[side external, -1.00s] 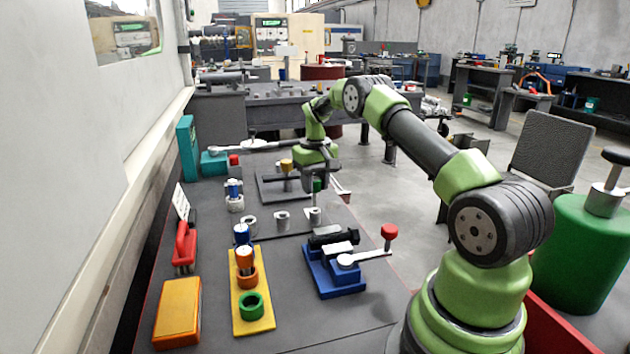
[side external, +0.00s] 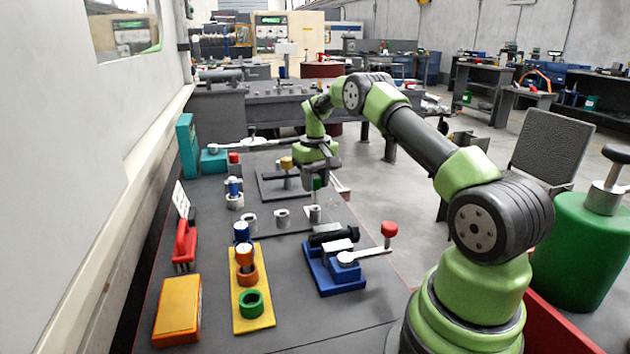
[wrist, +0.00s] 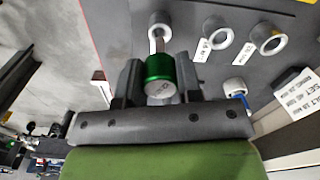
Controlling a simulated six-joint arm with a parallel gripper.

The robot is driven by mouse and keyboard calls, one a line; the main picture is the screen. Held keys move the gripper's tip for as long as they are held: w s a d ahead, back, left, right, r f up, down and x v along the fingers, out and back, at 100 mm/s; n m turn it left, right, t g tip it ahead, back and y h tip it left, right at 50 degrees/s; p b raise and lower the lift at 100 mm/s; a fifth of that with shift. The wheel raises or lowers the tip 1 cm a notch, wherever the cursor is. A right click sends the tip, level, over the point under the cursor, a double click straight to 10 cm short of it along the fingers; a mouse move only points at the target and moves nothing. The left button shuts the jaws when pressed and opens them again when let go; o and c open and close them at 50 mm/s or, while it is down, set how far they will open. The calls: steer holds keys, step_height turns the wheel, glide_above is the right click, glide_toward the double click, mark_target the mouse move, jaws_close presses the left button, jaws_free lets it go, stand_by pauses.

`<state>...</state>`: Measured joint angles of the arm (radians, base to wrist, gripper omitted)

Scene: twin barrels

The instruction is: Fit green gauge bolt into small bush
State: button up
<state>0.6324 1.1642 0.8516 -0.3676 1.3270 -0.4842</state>
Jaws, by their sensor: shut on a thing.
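My gripper (side external: 317,184) points down and is shut on the green gauge bolt (wrist: 160,68). The bolt's green head shows between the fingers in the wrist view, and a small part of it shows in the side view (side external: 317,182). Its thin metal shank (wrist: 155,42) reaches toward a grey bush (wrist: 159,20), the rightmost of three in the side view (side external: 314,214). The bolt's head is clear above this bush. I cannot tell whether the shank's tip is in the bore or just over it.
Two other grey bushes (side external: 282,217) (side external: 250,220) stand to the left, with labels beside them in the wrist view. A blue clamp with a red-knobbed lever (side external: 337,268) and a yellow plate with coloured rings (side external: 262,318) lie nearer the camera.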

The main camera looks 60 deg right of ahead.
mark_target(315, 204)
steer(key=shift+f, duration=2.2)
steer(key=o, duration=1.1)
step_height(315, 204, up, 10)
steer(key=shift+f, duration=0.1)
